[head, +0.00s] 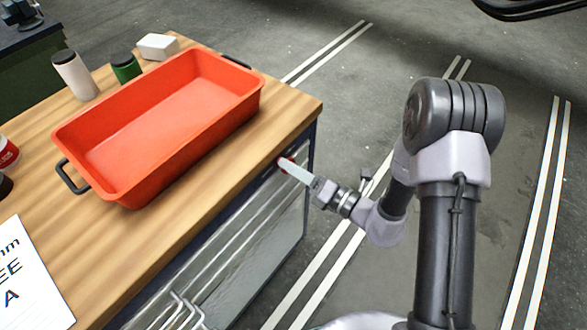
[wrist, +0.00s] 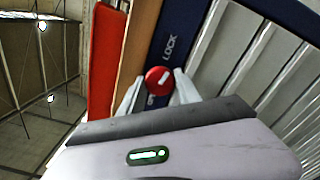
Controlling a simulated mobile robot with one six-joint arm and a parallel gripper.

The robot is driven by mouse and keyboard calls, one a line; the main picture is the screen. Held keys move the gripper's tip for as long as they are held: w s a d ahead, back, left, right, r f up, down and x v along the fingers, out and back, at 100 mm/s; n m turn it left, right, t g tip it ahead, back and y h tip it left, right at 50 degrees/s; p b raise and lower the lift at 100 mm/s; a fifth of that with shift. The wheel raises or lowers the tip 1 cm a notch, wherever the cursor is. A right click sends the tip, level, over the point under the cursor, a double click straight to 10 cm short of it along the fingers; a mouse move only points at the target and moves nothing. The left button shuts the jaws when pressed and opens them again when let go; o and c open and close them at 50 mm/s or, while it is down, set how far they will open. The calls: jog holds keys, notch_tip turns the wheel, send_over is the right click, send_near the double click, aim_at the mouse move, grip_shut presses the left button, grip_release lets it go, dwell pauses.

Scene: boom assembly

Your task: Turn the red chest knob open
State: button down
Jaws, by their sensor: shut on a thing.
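The red knob (wrist: 158,79) shows in the wrist view, round with a white mark on its face, set in a dark blue strip with the white word LOCK beside it. In the head view a small part of the red knob (head: 287,163) shows at the chest's upper front corner. My gripper (wrist: 157,88) has its two pale fingers on either side of the knob, shut on it. In the head view my gripper (head: 290,167) reaches the knob from the right. The chest (head: 245,235) has a wooden top and grey metal drawer fronts.
An orange-red tray (head: 128,198) with black handles lies on the wooden top. A white cup (head: 76,78), a green can (head: 125,70) and a white block (head: 157,46) stand behind it. A printed sheet (head: 25,280) lies at front left.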

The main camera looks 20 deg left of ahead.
jog(key=n+b, duration=0.6)
jog(key=n, duration=0.5)
jog(key=shift+f, duration=0.1)
jog(key=shift+n, duration=0.4)
dwell(0.3)
jog(key=c, duration=0.9)
grip_release()
jog(key=shift+d, duration=0.1)
jog(key=p+v, duration=0.3)
jog(key=v, duration=1.4)
jog(key=shift+d, duration=0.1)
